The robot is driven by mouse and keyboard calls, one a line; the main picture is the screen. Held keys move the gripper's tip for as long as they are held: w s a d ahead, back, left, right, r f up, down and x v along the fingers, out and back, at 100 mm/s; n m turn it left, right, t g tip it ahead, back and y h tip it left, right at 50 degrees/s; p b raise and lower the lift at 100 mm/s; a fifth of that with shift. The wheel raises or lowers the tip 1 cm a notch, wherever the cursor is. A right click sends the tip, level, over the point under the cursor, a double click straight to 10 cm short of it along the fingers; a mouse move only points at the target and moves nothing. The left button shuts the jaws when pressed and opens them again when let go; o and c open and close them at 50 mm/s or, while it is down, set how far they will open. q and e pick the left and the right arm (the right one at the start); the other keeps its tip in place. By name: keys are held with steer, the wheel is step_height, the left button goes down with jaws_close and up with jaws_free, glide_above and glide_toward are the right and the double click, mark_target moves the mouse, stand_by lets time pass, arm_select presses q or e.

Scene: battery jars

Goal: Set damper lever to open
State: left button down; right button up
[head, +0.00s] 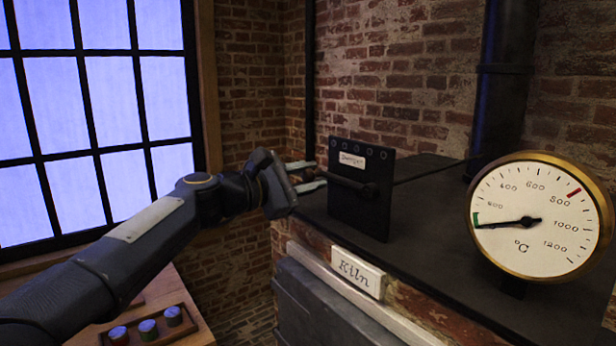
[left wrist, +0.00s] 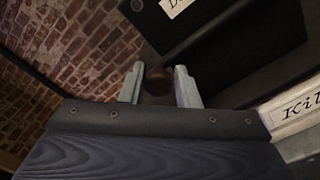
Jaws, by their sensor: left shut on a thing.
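The damper plate (head: 362,205) is a dark upright panel on top of the kiln, with a small white label and a row of small marks along its upper edge. The damper lever (head: 352,183) is a dark bar that crosses the plate and points left. Its brown knob end lies between the fingers of my left gripper (head: 306,178), which is shut on it. In the left wrist view the brown knob (left wrist: 158,80) sits between the two pale fingers (left wrist: 160,86). The label's smaller writing is hard to read. My right gripper is not in view.
A round brass-rimmed gauge (head: 540,222) stands right of the plate, its needle pointing left near the green mark. A kiln sign (head: 358,272) is on the front edge. A tray (head: 188,335) with coloured jars sits low at left. A dark pipe (head: 500,85) rises behind.

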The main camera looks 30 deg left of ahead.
arm_select(q)
steer(key=shift+r, duration=0.25)
steer(key=shift+r+m, duration=0.8)
steer(key=shift+r, duration=0.2)
steer(key=s+d+r+m, duration=0.4)
steer(key=d+r+m, duration=0.5)
steer(key=m, duration=0.6)
steer(key=shift+s+d+r, duration=0.15)
steer(key=shift+d+r, duration=0.1)
steer(key=shift+d, duration=0.65)
steer(key=shift+m, duration=0.3)
steer(key=c, duration=1.5)
jaws_free()
steer(key=shift+c, duration=0.2)
steer(key=o, duration=0.4)
steer(key=shift+s+d, duration=0.15)
steer(key=shift+r, duration=0.1)
